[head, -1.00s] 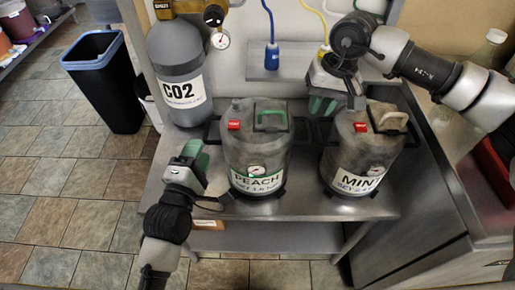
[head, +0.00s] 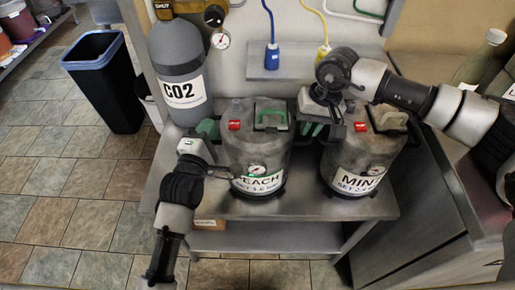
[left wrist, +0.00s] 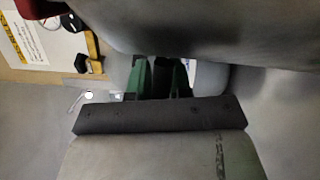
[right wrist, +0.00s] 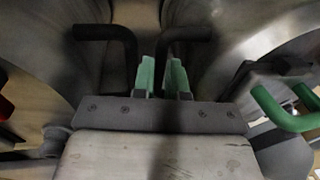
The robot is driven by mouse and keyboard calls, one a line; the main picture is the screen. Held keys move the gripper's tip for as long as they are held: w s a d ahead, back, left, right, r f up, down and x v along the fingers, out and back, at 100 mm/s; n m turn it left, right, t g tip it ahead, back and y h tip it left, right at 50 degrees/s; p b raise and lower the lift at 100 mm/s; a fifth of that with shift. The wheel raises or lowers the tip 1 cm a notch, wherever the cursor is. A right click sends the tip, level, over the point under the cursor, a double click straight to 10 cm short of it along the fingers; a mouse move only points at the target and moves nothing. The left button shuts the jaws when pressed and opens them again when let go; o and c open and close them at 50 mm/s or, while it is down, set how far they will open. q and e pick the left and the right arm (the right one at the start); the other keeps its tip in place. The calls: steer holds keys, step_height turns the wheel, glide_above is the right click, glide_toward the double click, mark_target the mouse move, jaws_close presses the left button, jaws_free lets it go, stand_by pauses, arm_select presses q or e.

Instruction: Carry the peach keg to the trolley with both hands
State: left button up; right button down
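The peach keg (head: 257,140), grey with a red tag and green lid handle, stands upright on the steel table beside the mint keg (head: 352,155). My left gripper (head: 206,132) is at its left side, partly hidden. In the left wrist view its green fingers (left wrist: 165,78) stand apart with something dark between them, probably a side handle. My right gripper (head: 314,130) is between the two kegs. In the right wrist view its fingers (right wrist: 164,78) have a narrow gap, near the peach keg's black side handle (right wrist: 185,34); contact is unclear. The trolley is not identifiable in view.
A grey CO2 cylinder (head: 180,75) stands behind the left gripper. The mint keg is close to my right gripper. A blue-rimmed black bin (head: 103,85) is on the tiled floor at left. The table's front strip (head: 300,206) is bare.

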arm_select(q)
jaws_close()
steer(key=shift+r, duration=0.1)
stand_by(1.1)
